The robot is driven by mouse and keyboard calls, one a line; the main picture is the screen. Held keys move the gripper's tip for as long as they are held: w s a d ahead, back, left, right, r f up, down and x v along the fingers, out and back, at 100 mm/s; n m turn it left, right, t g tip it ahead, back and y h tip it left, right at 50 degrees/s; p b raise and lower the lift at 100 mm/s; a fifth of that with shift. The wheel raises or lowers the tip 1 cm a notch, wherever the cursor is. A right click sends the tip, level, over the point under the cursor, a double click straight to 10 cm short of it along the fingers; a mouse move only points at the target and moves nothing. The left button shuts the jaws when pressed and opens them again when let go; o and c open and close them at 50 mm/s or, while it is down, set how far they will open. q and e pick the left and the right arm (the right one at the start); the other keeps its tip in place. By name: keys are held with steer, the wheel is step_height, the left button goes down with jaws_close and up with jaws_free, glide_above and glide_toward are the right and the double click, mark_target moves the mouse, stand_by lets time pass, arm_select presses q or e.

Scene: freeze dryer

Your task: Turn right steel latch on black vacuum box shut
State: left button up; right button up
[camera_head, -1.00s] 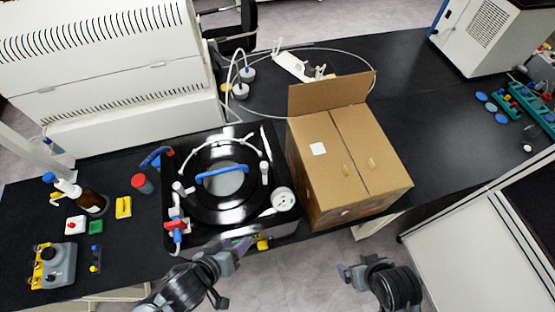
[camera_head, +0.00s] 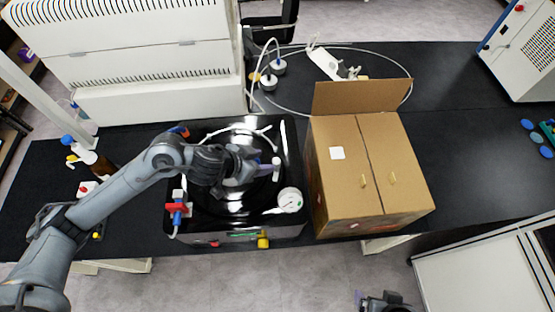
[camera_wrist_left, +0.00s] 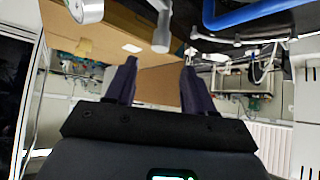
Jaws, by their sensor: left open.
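The black vacuum box (camera_head: 245,222) stands on the dark bench in the head view, its round lid partly hidden by my left arm. The right steel latch (camera_head: 276,165) is a small pale post right of the lid; it also shows at the top of the left wrist view (camera_wrist_left: 160,32). My left gripper (camera_head: 266,166) reaches over the lid from the left, close beside the latch. Its two dark fingers stand apart with nothing between them in the left wrist view (camera_wrist_left: 157,80). My right gripper (camera_head: 378,303) shows only partly at the bottom edge, away from the box.
A white pressure gauge (camera_head: 289,200) sits at the box's front right corner. A cardboard box (camera_head: 350,200) with a raised flap stands close to the right. A red and blue valve (camera_head: 179,208) is at the left front. A blue handle (camera_wrist_left: 250,14) shows in the left wrist view.

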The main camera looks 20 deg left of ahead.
mark_target(276, 161)
arm_select(q)
steer(key=x, duration=0.8)
steer(key=shift+d+b, duration=0.1)
steer(key=shift+b, duration=0.25)
steer(key=shift+f, duration=0.1)
jaws_close()
